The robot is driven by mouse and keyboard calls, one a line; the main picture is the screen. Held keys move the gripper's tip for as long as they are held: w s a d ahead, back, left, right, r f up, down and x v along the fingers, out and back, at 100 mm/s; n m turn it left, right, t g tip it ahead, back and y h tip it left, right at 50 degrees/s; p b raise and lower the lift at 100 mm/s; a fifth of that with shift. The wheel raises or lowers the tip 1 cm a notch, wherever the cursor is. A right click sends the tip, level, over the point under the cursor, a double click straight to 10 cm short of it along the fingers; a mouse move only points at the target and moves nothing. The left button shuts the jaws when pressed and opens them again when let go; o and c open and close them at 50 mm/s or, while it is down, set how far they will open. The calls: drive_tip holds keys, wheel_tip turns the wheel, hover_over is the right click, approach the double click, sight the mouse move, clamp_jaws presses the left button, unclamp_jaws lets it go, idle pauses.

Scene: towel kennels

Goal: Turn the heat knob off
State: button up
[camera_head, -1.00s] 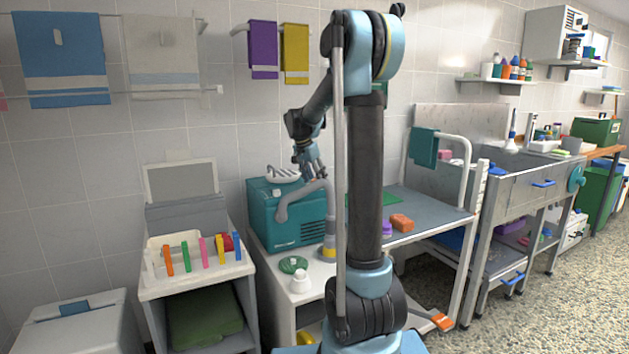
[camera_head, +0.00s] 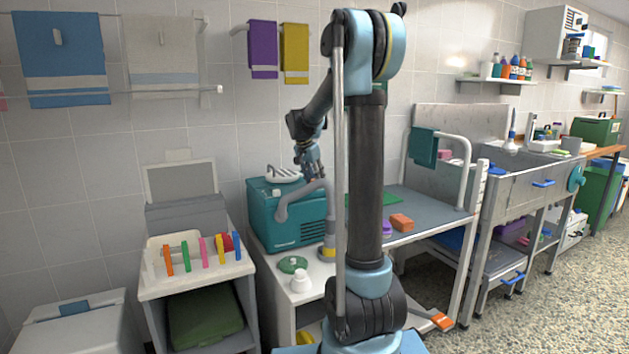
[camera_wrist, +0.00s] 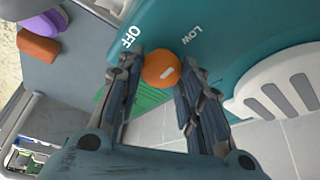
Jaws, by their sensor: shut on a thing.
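My gripper (camera_wrist: 160,77) is shut on the knob, one finger on each side. In the head view my gripper (camera_head: 313,174) is over the top of the teal dryer (camera_head: 268,208); the knob is not discernible there.
The dryer's hose (camera_head: 284,208) hangs across its front. A white slatted piece (camera_head: 283,174) is on top. A grey table (camera_head: 430,207) with an orange block (camera_head: 402,222) stands to the right. A green lid (camera_head: 292,264) and a white bottle (camera_head: 301,281) lie in front.

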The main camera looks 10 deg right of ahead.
drive_tip(key=n+t+y, duration=0.1)
drive_tip(key=n, duration=0.2)
drive_tip(key=shift+d+n, duration=0.1)
drive_tip(key=shift+n, duration=0.3)
drive_tip(key=n+y, duration=0.1)
drive_tip(key=n, duration=0.3)
drive_tip(key=shift+d+n+t+y, duration=0.1)
drive_tip(key=shift+n+t+y, duration=0.2)
drive_tip(key=shift+y, duration=0.1)
drive_tip(key=n+y, duration=0.1)
drive_tip(key=n, duration=0.3)
drive_tip(key=shift+d+n+y, duration=0.1)
drive_tip(key=shift+n+y, duration=0.2)
drive_tip(key=shift+y, duration=0.1)
drive_tip(key=shift+w+d+n+g+y, duration=0.1)
drive_tip(key=shift+n+g+y, duration=0.25)
drive_tip(key=shift+n, duration=0.7)
drive_tip(key=shift+n+g+y, duration=0.15)
drive_tip(key=shift+n+y, duration=0.3)
drive_tip(key=shift+n, duration=0.6)
drive_tip(key=o, duration=1)
drive_tip(key=shift+o, duration=0.2)
drive_tip(key=shift+r, duration=0.1)
drive_tip(key=v, duration=1.1)
drive_tip(key=shift+r, duration=0.4)
